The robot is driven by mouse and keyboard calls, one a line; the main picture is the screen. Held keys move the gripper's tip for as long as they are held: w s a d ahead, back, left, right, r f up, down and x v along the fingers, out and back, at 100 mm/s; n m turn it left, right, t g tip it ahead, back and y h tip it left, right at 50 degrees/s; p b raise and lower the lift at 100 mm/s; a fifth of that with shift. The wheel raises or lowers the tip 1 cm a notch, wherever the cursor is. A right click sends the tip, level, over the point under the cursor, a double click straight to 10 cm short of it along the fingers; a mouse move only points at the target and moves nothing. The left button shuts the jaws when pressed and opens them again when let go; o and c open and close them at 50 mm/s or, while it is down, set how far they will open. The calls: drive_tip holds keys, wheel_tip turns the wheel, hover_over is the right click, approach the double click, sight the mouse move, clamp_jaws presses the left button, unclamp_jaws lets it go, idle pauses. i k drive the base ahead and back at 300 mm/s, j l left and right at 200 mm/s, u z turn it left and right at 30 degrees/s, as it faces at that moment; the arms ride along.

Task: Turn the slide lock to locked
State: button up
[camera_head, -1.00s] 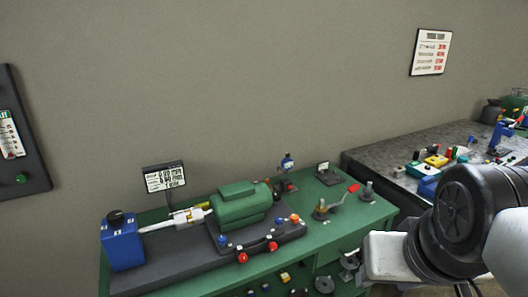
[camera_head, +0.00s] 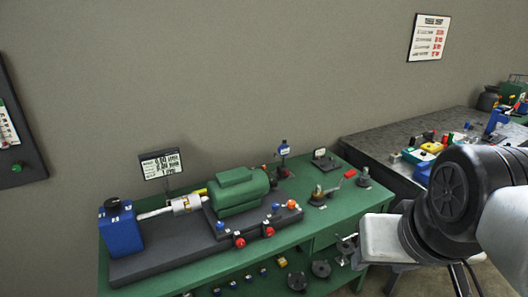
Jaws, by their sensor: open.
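I cannot pick out a slide lock by its shape; the small fittings are too small to tell. A green motor-like machine (camera_head: 237,192) sits on a dark base plate on the green bench (camera_head: 322,228). A silvery shaft coupling (camera_head: 187,204) joins it to a blue box (camera_head: 121,231) with a black knob on top. Red knobs (camera_head: 240,243) and blue knobs (camera_head: 220,227) line the front of the base. A red-tipped lever (camera_head: 349,173) stands at the bench's right. My arm fills the right edge; its fingers do not show.
A grey table (camera_head: 395,130) with several coloured parts is behind at the right. Round dark parts (camera_head: 297,281) lie on the shelf below. A wall panel (camera_head: 20,125) hangs at left. The bench's front right is partly bare.

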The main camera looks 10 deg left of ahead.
sight(292, 204)
drive_tip(key=i+l, duration=0.15)
drive_tip(key=i, duration=0.55)
drive_tip(key=j+u, duration=0.1)
drive_tip(key=j, duration=0.2)
drive_tip(key=i+l+z, duration=0.1)
drive_tip(key=l, duration=0.2)
drive_tip(key=i, duration=0.05)
